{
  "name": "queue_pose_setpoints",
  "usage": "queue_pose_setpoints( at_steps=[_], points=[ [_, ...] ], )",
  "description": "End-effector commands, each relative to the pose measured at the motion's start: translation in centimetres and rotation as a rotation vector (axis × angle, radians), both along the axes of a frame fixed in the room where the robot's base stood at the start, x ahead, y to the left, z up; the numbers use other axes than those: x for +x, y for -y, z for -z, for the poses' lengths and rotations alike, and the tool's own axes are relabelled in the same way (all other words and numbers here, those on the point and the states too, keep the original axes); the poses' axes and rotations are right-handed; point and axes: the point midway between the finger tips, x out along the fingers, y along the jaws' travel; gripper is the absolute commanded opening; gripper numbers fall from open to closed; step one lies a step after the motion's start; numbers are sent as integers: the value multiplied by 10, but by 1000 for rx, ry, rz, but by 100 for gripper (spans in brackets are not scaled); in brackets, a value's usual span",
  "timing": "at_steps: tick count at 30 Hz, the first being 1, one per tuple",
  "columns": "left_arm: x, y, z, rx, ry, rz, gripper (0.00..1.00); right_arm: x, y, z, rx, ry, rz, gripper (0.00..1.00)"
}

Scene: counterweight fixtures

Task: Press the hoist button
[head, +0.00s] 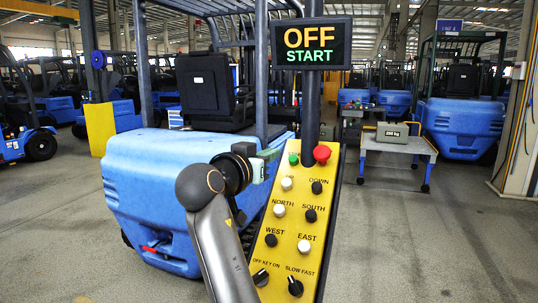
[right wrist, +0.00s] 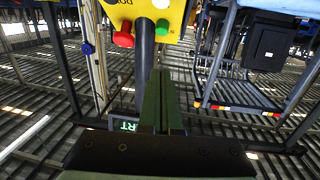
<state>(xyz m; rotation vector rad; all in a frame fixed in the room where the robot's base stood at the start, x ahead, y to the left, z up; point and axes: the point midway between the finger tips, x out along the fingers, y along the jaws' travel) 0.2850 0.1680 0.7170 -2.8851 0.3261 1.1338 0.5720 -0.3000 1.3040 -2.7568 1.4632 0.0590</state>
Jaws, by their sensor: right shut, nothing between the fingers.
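A yellow control panel (head: 292,228) stands tilted in the head view, with a green button (head: 293,158) and a red mushroom button (head: 322,153) at its top. Below are a white button (head: 287,183) whose label I cannot read, a black DOWN button (head: 317,187), and NORTH, SOUTH, WEST and EAST buttons. My right gripper (head: 272,155) is shut and empty, just left of the green button; it seems apart from the panel. In the right wrist view its shut fingers (right wrist: 161,78) point toward the panel's top edge, near the green button (right wrist: 162,27). My left gripper is out of view.
A display (head: 311,44) reading OFF and START stands on a dark post (head: 311,115) above the panel. A blue forklift (head: 160,200) is close behind my right arm. A small table (head: 400,146) with a grey weight (head: 392,132) stands behind right.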

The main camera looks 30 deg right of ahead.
Motion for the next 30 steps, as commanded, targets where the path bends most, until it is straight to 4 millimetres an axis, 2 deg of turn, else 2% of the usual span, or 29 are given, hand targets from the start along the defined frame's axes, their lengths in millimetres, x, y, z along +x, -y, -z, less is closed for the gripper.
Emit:
queue_pose_setpoints(
  at_steps=[3, 9, 12, 19, 30],
  points=[
    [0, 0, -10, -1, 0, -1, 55, 15, 24, -2, -3, -3, 6, 0],
    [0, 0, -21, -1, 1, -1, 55, 38, 58, 0, -1, -2, 4, 0],
    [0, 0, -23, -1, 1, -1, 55, 44, 67, 15, -1, -5, 2, 0],
    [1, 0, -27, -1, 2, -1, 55, 52, 77, 30, 0, 0, 1, 0],
    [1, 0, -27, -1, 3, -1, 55, 53, 78, 33, 0, 0, 0, 0]
  ],
)
